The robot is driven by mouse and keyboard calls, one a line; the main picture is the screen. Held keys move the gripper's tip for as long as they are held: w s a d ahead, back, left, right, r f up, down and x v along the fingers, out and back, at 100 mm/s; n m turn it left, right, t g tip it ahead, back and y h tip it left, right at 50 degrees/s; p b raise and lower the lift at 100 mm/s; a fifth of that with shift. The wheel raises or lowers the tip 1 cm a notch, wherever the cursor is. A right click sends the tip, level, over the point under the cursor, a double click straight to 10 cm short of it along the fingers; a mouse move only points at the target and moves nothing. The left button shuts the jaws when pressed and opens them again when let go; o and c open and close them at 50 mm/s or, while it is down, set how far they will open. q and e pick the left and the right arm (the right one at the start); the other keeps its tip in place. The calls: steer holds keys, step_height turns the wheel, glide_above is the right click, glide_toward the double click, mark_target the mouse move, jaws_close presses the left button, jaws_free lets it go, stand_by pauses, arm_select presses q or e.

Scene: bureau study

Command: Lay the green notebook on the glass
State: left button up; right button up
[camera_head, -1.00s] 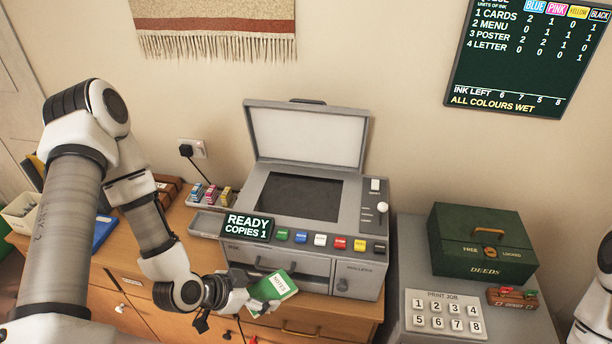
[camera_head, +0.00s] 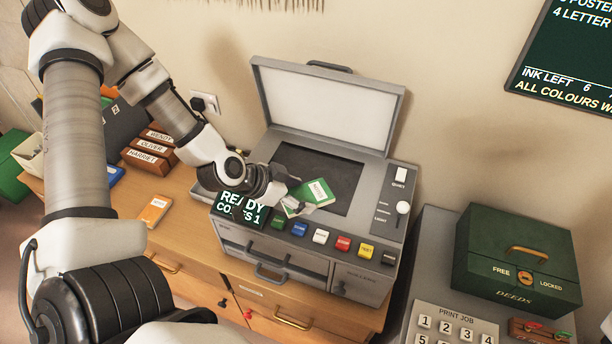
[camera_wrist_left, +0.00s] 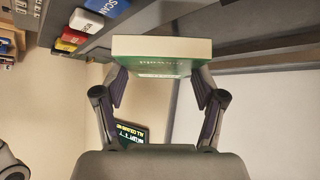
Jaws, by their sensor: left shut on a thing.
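The green notebook (camera_head: 312,194) has a white label and is held by my left gripper (camera_head: 288,197), which is shut on it. In the left wrist view the notebook (camera_wrist_left: 162,56) sits between the two fingers (camera_wrist_left: 160,92), its pale page edge showing. My right gripper is not in view.
Coloured buttons (camera_head: 320,236) and a READY sign (camera_head: 240,207), partly hidden by my left gripper, line the copier's front. A slider (camera_head: 402,208) stands right of the glass. A green deeds box (camera_head: 515,262) and numbered keypad (camera_head: 455,328) are at the right. An orange notebook (camera_head: 155,210) lies left.

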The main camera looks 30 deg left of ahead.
arm_select(q)
steer(key=b, duration=0.1)
glide_above(315, 174)
steer(key=s+a, duration=0.1)
steer(key=s, duration=0.2)
steer(key=shift+w+f, duration=0.2)
steer(key=shift+f, duration=0.55)
steer(key=shift+w+a, duration=0.2)
steer(key=shift+s+f, duration=0.15)
steer(key=shift+f, duration=0.1)
step_height(315, 174, down, 2)
steer(key=shift+s+a+f+p, duration=0.1)
steer(key=shift+f+p, duration=0.05)
steer(key=shift+p, duration=0.3)
steer(key=shift+w+f, duration=0.3)
steer(key=shift+w, duration=0.05)
steer(key=shift+s+f, duration=0.1)
steer(key=shift+s, duration=0.05)
steer(key=o, duration=1.3)
steer(key=shift+s, duration=0.1)
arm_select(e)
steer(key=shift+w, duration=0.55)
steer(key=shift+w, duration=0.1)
